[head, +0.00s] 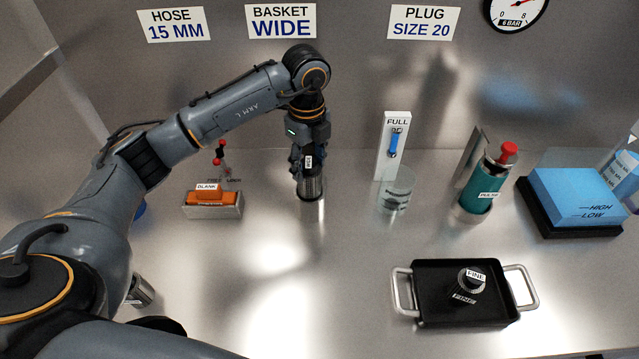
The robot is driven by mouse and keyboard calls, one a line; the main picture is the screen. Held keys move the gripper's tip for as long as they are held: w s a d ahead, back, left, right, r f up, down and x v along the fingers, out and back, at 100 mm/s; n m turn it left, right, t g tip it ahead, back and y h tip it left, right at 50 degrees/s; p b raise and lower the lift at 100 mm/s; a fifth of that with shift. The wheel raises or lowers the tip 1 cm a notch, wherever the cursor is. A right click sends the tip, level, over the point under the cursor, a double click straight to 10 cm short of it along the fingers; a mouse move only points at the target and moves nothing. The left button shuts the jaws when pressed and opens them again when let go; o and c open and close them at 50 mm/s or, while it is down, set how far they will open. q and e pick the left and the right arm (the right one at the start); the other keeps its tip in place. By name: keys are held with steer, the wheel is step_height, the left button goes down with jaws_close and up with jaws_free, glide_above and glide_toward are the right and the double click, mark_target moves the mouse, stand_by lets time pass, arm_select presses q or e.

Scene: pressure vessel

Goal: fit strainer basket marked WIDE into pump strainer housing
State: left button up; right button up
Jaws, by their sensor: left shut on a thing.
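My left gripper (307,168) points down near the back middle of the table. It is shut on a metallic mesh strainer basket (311,188), held upright. A small white label shows at its top, turned sideways and too small to read for sure. I cannot tell whether the basket's bottom touches the table. A clear cylindrical cup (396,192) stands to the right of the gripper; I cannot tell if it is the pump strainer housing. Another small basket marked FINE (465,285) sits in a black tray (432,312). My right gripper is not in view.
Wall signs include BASKET WIDE (281,21). An orange block marked BLANK (208,195) is left of the gripper. A teal PULSE cylinder (472,190) and blue block (575,195) stand right. A metal cylinder (141,291) is partly behind my arm. The front middle is clear.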

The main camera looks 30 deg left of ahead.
mark_target(310, 183)
arm_select(q)
step_height(310, 183, down, 3)
steer(key=shift+r, duration=0.15)
step_height(310, 183, down, 3)
steer(key=shift+p, duration=0.75)
steer(key=shift+f, duration=0.3)
steer(key=o, duration=1.2)
steer(key=shift+o, duration=0.2)
